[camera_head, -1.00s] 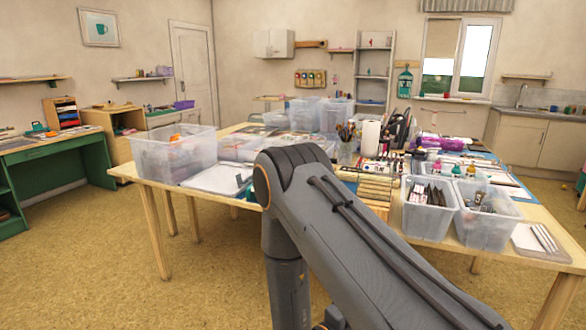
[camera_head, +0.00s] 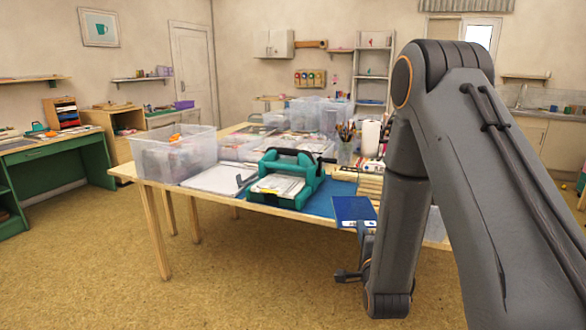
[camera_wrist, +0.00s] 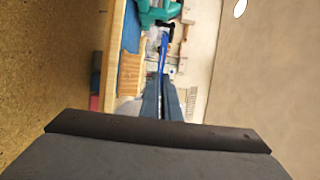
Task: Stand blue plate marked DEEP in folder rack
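A blue plate (camera_head: 355,209) stands upright above the table's front edge in the head view, with small white marks low on its face that I cannot read. My gripper (camera_head: 366,232) is shut on its lower edge. In the wrist view the plate (camera_wrist: 163,45) is seen nearly edge-on, between the fingers (camera_wrist: 161,92). A slatted wooden piece (camera_head: 369,185) lies on the table just behind the plate, partly hidden by my arm. It also shows in the wrist view (camera_wrist: 131,75). I cannot tell whether it is the folder rack.
A green press (camera_head: 287,176) stands on a blue mat left of the plate. A clear bin (camera_head: 172,155) is at the table's left end. A brush jar (camera_head: 345,150) stands behind. My arm hides the table's right side. Floor in front is clear.

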